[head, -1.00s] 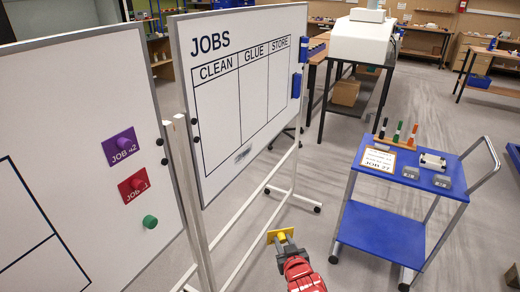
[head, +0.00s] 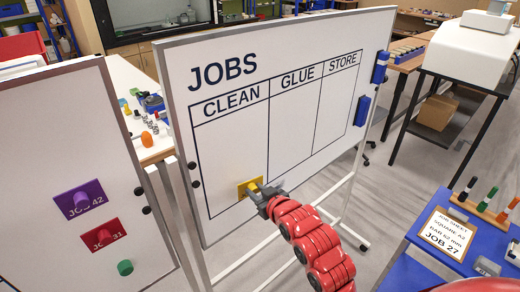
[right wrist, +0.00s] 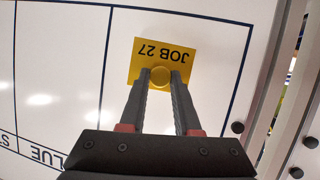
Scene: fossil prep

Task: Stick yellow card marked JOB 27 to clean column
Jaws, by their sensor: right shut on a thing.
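The yellow card marked JOB 27 (head: 244,191) is at the lower part of the CLEAN column (head: 232,150) on the JOBS whiteboard (head: 305,170). My right gripper (head: 259,188) is shut on the card's round yellow knob. In the right wrist view the card (right wrist: 147,49) appears upside down, between the column's two side lines, with the gripper fingers (right wrist: 160,78) on either side of the knob. The card looks parallel to the board; whether it touches cannot be told. My left gripper is not in view.
A second board (head: 70,150) at left carries a purple JOB 42 card (head: 70,203), a red card (head: 88,238) and a green magnet (head: 125,267). The blue cart (head: 413,236) at lower right holds a JOB 27 sheet (head: 447,234) and markers (head: 489,194).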

